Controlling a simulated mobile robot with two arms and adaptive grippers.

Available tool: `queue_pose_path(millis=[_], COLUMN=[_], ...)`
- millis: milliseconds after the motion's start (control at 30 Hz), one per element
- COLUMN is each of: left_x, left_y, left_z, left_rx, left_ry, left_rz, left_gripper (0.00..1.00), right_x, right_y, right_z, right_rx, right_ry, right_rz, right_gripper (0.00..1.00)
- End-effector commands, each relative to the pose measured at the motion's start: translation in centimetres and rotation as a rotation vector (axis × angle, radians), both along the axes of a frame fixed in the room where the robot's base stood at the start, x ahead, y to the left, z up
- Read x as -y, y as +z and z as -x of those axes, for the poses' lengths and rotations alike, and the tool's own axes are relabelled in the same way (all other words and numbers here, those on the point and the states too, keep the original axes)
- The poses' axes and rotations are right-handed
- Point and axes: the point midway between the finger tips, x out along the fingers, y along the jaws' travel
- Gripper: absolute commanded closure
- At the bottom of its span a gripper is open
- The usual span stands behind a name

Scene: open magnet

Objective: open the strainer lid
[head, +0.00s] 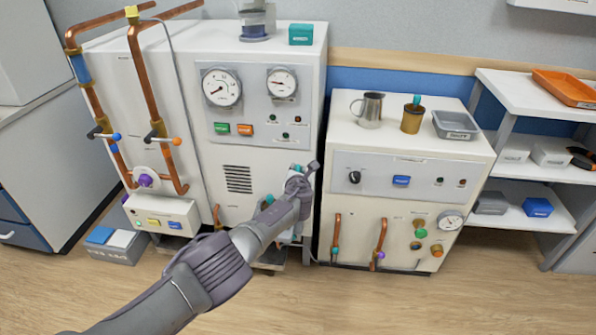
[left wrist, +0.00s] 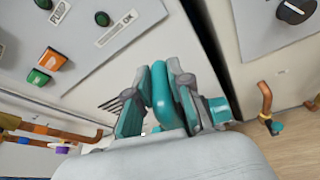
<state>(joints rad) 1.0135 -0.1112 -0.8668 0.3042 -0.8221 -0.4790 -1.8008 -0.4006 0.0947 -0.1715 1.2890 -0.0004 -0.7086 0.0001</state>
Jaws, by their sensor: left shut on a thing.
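My left gripper (head: 298,180) is in front of the lower right part of the large white machine (head: 210,170). In the left wrist view its fingers (left wrist: 158,98) are closed around a rounded teal handle (left wrist: 160,88). This looks like the handle of the strainer lid, but my gripper and forearm hide most of the strainer, so I cannot tell how the lid sits. A teal and grey round part (left wrist: 220,110) shows just right of the fingers. My right gripper is in neither view.
Right of the machine, across a narrow gap, stands a lower white cabinet (head: 405,175) with a metal jug (head: 370,108), a brown cup (head: 411,119) and a grey tray (head: 455,125) on top. Copper pipes (head: 142,80) run at the left. The wooden floor in front is clear.

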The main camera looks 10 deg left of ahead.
Motion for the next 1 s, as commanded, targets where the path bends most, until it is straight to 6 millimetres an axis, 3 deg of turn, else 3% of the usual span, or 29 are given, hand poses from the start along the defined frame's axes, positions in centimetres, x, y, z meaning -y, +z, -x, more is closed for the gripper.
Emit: queue_pose_path(millis=[33,67,200,633,1000], left_x=[-0.3,-0.3,-0.2,0.3,0.6], left_y=[-0.2,-0.3,-0.3,-0.4,0.3], left_z=[0.0,0.1,0.1,0.4,2.6], left_rx=[-0.003,-0.003,-0.004,-0.005,-0.003], left_ry=[0.006,0.006,0.005,-0.002,-0.001], left_rz=[0.002,0.002,0.001,0.005,0.007], left_gripper=[1.0,0.75,0.56,0.56,0.56], right_x=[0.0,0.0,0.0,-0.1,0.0], right_y=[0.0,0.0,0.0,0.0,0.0], right_z=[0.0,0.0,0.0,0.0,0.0], right_rx=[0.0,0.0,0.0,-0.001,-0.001], right_ry=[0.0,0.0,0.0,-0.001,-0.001], right_rz=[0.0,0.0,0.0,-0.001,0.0], right_gripper=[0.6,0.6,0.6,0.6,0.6])
